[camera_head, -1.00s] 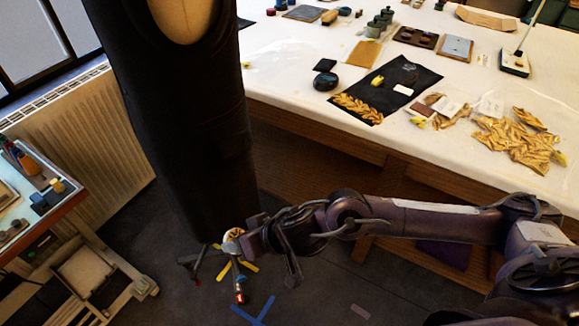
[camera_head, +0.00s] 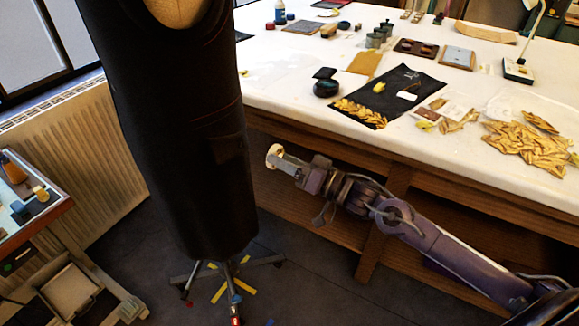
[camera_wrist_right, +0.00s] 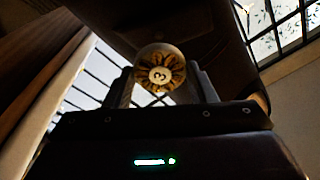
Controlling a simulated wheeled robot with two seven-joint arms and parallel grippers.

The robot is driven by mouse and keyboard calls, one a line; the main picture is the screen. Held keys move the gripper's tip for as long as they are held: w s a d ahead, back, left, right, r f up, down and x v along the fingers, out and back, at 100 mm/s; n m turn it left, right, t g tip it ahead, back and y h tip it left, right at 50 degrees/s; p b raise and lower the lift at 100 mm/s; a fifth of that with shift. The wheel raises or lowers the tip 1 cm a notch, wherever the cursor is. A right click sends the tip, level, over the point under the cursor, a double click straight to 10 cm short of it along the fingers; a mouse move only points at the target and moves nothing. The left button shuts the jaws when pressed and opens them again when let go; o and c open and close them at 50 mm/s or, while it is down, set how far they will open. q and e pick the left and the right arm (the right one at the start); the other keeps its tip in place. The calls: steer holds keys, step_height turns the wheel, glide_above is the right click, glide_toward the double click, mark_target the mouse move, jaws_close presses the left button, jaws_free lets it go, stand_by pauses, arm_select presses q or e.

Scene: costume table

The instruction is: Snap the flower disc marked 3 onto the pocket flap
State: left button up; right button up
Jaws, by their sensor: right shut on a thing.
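The flower disc marked 3 (camera_wrist_right: 160,73) is held between the fingertips of my right gripper (camera_wrist_right: 162,84), its numbered face toward the wrist camera. In the head view the right gripper (camera_head: 284,160) is shut on the disc (camera_head: 273,156), which shows as a small pale round at the tips. The pocket flap (camera_head: 228,147) appears as a faint dark patch on the right side of the black garment (camera_head: 180,110) on the dress form. The disc is to the right of the flap in the picture, apart from it. My left gripper is not in view.
The white-topped table (camera_head: 290,88) stands behind, with gold cloth pieces (camera_head: 525,147), a black panel (camera_head: 400,90) and small pots. A side cart (camera_head: 35,210) is at the left. The form's stand (camera_head: 228,285) rests on the floor. Open space lies between garment and table.

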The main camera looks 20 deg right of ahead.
mark_target(241, 144)
steer(key=shift+a+f+b+x, duration=0.15)
steer(key=shift+b+x, duration=0.15)
steer(key=shift+x, duration=0.95)
steer(key=shift+f+b+x, duration=0.15)
steer(key=shift+b+x, duration=0.1)
steer(key=shift+x, duration=1)
steer(key=shift+a+f+b+x, duration=0.15)
steer(key=shift+b+x, duration=0.15)
steer(key=shift+x, duration=0.9)
steer(key=shift+w+a+r, duration=0.1)
steer(key=shift+w+a, duration=0.1)
steer(key=shift+w, duration=0.05)
steer(key=o, duration=1.5)
